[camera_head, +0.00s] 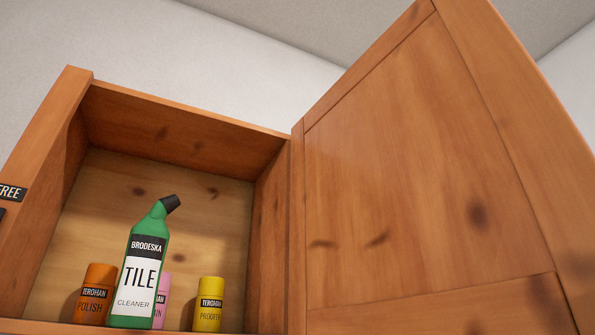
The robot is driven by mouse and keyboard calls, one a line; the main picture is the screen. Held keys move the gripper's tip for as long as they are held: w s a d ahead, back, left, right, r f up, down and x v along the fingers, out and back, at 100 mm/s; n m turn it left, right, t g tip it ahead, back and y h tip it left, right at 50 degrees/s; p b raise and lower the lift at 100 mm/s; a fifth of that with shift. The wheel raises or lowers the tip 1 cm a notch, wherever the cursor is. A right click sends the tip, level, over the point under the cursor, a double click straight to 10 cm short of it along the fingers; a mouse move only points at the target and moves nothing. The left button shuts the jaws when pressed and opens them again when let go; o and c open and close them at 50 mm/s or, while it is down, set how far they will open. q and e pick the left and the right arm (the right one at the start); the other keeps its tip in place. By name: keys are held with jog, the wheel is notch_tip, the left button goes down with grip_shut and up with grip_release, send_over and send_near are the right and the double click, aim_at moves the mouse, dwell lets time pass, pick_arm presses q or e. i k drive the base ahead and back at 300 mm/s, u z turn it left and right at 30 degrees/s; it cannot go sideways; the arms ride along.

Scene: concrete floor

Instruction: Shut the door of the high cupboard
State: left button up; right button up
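The high cupboard (181,121) is a wooden box seen from below, with its front open. Its wooden door (420,180) is hinged on the right side and stands wide open, filling the right half of the head view. The door's lower edge is outside the view, and no handle shows on the visible face. Neither of my grippers is in view.
Inside the cupboard stand a green tile cleaner bottle (140,270), an orange polish can (97,294), a pink container (162,300) partly hidden behind the bottle, and a yellow can (209,304). Dark labels (11,192) show at the left edge.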

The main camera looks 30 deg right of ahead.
aim_at(443, 185)
jog(key=u, duration=1.95)
jog(key=k, duration=1.6)
jog(key=z, duration=1.65)
jog(key=i, duration=0.5)
